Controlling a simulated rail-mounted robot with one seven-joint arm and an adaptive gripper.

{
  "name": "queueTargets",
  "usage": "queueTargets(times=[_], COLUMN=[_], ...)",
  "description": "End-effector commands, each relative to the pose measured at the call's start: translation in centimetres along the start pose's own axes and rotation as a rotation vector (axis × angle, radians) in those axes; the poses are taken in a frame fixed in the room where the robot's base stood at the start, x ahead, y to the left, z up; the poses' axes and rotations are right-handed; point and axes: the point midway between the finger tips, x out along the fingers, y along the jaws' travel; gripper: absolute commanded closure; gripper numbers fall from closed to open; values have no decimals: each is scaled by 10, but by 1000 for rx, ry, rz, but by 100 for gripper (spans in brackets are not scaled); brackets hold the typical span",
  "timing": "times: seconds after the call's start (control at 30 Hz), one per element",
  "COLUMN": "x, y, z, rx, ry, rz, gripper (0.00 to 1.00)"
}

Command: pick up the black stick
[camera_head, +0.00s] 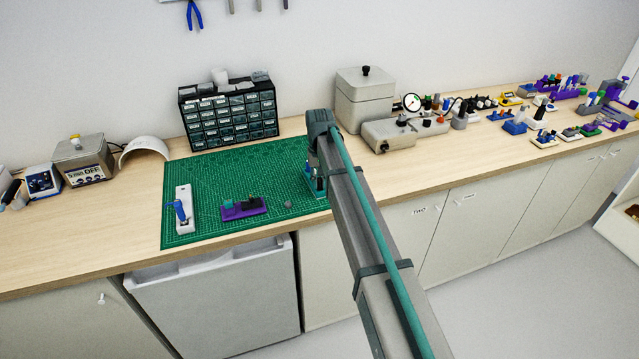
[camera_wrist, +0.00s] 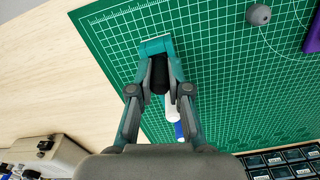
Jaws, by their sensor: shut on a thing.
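In the wrist view, my gripper (camera_wrist: 160,70) is shut on the black stick (camera_wrist: 160,76), whose dark end shows between the two fingers. A teal block (camera_wrist: 155,46) lies just beyond the fingertips. I cannot tell if the stick touches it. A white piece (camera_wrist: 171,110) and a blue piece (camera_wrist: 179,130) show close behind the stick, partly hidden by the fingers. In the head view, my arm covers the stick and most of the gripper. A teal stand (camera_head: 318,186) shows beside the arm at the right edge of the green mat (camera_head: 215,180).
A purple holder (camera_head: 243,209) with several pieces and a white holder (camera_head: 185,222) with a blue stick stand on the mat. A small grey knob (camera_head: 288,204) lies near its front edge. A drawer cabinet (camera_head: 229,113) stands behind; a grey machine (camera_head: 388,132) stands to the right.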

Motion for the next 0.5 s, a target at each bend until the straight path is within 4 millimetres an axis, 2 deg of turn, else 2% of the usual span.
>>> queueTargets(times=[0.27,0.5], x=[-26,-64], y=[0,-4], z=[-1,36], rx=[0,-1], ry=[2,3], rz=[0,0], gripper=[98,98])
